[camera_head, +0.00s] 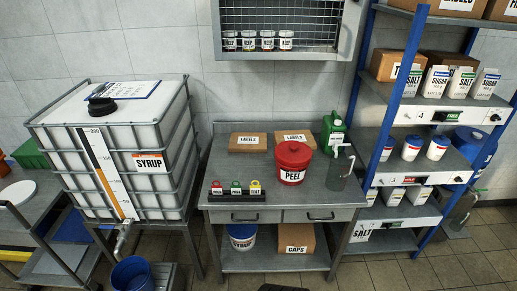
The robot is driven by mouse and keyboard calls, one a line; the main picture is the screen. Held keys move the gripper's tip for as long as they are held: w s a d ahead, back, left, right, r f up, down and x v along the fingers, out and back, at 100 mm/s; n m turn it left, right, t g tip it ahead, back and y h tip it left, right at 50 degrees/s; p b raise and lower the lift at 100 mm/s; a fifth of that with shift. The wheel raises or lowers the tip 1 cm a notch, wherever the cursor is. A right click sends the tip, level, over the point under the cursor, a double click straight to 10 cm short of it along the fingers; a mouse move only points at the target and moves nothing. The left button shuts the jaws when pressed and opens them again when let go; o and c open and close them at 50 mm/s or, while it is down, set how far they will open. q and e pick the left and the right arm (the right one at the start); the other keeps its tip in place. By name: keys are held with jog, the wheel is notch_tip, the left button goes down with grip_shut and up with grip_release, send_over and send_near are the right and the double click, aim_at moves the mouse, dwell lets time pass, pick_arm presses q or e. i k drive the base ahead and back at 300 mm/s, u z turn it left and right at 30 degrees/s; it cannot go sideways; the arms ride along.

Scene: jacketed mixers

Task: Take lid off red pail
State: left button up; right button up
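The red pail (291,175) stands upright on the grey steel table, toward its back and right of the middle. A white label on its front reads PEEL. Its red lid (293,152), with a small raised knob on top, sits on the pail and covers its mouth. Neither of my grippers shows in the head view.
The steel table (235,170) also holds two cardboard boxes (248,142), a rack of small coloured-top items (237,192), a green jug (333,130) and a grey pump container (340,171) close right of the pail. A cabinet (283,54) hangs above. Shelving (370,150) stands at right.

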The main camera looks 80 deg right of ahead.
aim_at(290, 153)
jog(key=i, duration=0.55)
jog(key=z, duration=2.5)
